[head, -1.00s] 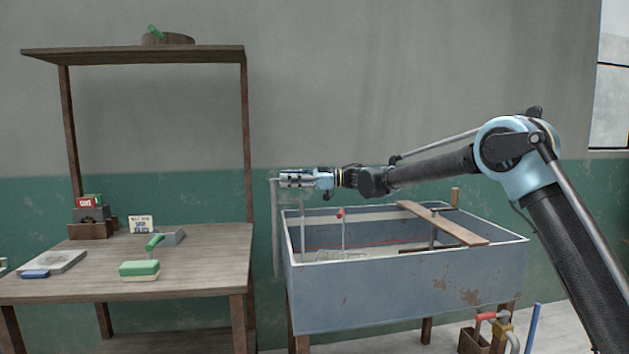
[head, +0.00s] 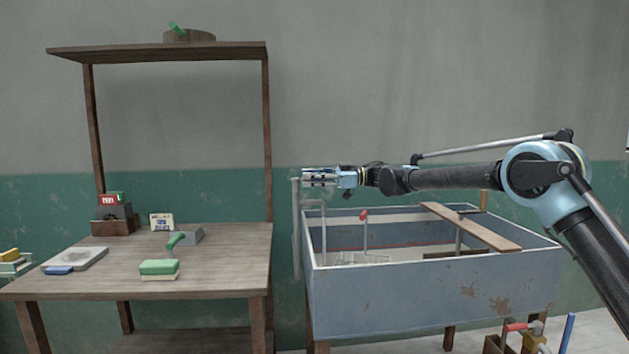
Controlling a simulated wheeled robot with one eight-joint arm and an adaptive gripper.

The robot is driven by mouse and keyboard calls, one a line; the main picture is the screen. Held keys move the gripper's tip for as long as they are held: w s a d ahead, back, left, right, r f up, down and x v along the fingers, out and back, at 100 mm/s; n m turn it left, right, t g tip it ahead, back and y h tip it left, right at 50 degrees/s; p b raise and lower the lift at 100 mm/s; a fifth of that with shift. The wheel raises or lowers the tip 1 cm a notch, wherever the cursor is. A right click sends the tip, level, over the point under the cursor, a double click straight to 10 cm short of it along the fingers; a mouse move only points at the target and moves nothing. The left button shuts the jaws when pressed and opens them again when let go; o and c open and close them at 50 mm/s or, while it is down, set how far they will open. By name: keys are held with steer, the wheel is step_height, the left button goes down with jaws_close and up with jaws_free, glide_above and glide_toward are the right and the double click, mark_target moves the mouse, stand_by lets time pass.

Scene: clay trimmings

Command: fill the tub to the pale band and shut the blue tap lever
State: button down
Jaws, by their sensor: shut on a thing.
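The grey-blue tub (head: 425,293) stands on legs at the right, with rust spots on its front. A pale band (head: 392,217) runs high along its inner back wall, with a thin red line lower down. The surface inside looks pale and lies below the band; its exact level is hard to tell. A grey pipe (head: 296,240) rises at the tub's left end, with a spout bending down inside. My gripper (head: 307,177) is at the top of this pipe, shut on what appears to be the blue tap lever, which its jaws hide.
A wooden plank (head: 470,226) lies across the tub's right part. A red-topped rod (head: 364,230) stands inside. Tools stand at the lower right.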

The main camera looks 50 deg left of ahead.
steer(key=shift+w+f, duration=0.1)
steer(key=shift+w, duration=0.2)
steer(key=c, duration=1.5)
jaws_free()
steer(key=v, duration=1.2)
